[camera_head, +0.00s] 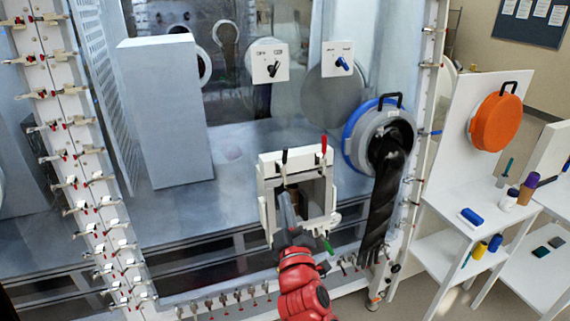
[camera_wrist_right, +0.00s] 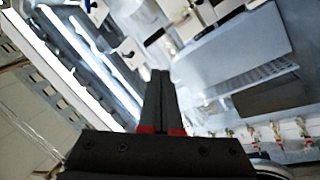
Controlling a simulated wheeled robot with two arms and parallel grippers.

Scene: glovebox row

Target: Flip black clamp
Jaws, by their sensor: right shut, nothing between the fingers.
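The black clamp (camera_head: 284,157) has an upright black handle on the top left of a white square frame on the glovebox front. My right gripper (camera_head: 285,198) is in front of the frame's opening, below the black clamp and apart from its handle. Its fingers are shut with nothing between them, and they also show pressed together in the right wrist view (camera_wrist_right: 160,78). I cannot surely tell the black clamp in the right wrist view. My left gripper is not in view.
The same white frame (camera_head: 268,184) carries a red-handled clamp (camera_head: 324,145) at top right and a green-handled one (camera_head: 328,246) at bottom right. A round port with a black glove (camera_head: 385,200) hangs to the right. Shelves (camera_head: 455,212) with small items stand further right.

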